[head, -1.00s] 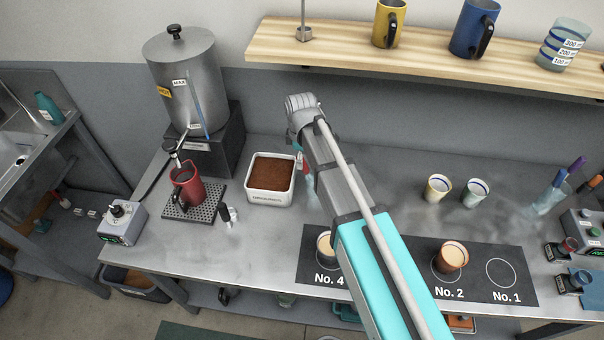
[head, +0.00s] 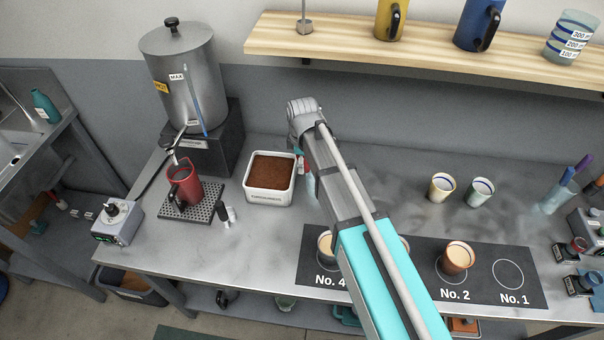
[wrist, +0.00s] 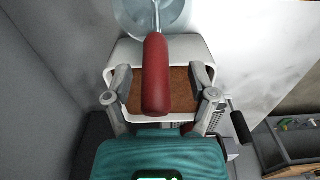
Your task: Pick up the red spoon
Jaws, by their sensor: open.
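The red spoon's handle (wrist: 155,75) stands up large in the middle of the wrist view, with its thin metal shank running up into a clear glass (wrist: 178,14). In the head view a bit of the red handle (head: 306,164) shows beside my arm, above the partly hidden glass (head: 310,186). My gripper (wrist: 160,84) is open, with one finger on each side of the handle in the wrist view. I see gaps between fingers and handle. In the head view my arm hides most of the gripper.
A white tub (head: 269,196) of brown grounds stands just left of the glass. A red pitcher (head: 184,187) sits on a drip grate further left. Two cups (head: 441,187) stand to the right. A wooden shelf (head: 350,39) runs above the back of the counter.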

